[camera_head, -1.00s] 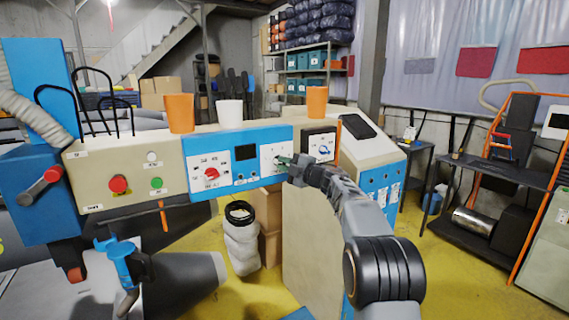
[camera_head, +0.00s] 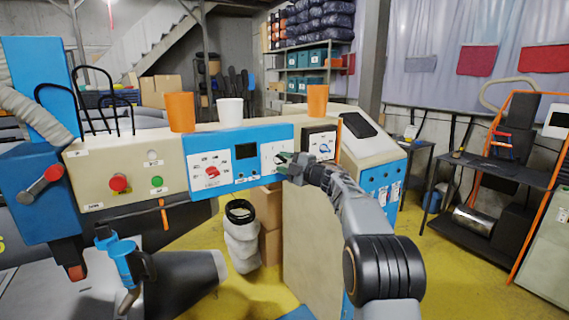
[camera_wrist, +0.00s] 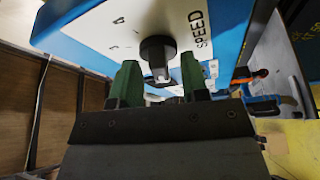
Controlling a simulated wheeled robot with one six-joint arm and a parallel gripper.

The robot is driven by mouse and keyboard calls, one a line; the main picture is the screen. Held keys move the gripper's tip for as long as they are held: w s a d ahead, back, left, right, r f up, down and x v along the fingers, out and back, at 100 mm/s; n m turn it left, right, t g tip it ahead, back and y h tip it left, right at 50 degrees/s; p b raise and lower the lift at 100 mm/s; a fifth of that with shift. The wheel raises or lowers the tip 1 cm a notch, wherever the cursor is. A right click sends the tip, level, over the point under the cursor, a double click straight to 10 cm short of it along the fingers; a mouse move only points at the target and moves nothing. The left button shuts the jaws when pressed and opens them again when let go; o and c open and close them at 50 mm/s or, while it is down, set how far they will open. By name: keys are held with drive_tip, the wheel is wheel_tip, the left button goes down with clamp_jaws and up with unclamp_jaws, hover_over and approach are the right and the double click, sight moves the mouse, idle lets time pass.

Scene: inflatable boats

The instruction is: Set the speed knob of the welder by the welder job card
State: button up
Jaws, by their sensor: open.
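The welder's control panel (camera_head: 240,160) is blue with white dial plates. In the wrist view, the black speed knob (camera_wrist: 157,52) stands out from a white plate marked SPEED (camera_wrist: 198,32). My gripper (camera_wrist: 160,78) has its two green fingers apart, one on each side below the knob. The knob's light-coloured end shows between the fingertips; I cannot tell whether they touch it. In the head view my gripper (camera_head: 287,160) is at the panel's right dial plate and hides the knob there. The knob's setting is not readable. I cannot make out a job card.
A red knob (camera_head: 212,171) sits on the panel's left plate. A red button (camera_head: 119,183) and green button (camera_head: 157,181) are on the beige box. Orange cups (camera_head: 181,112) and a white cup (camera_head: 230,112) stand on top. Another dial (camera_head: 325,147) is to the right.

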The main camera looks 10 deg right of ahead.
drive_tip(key=b+v, duration=0.3)
drive_tip(key=v, duration=1)
drive_tip(key=shift+s+d, duration=0.25)
drive_tip(key=shift+s, duration=0.1)
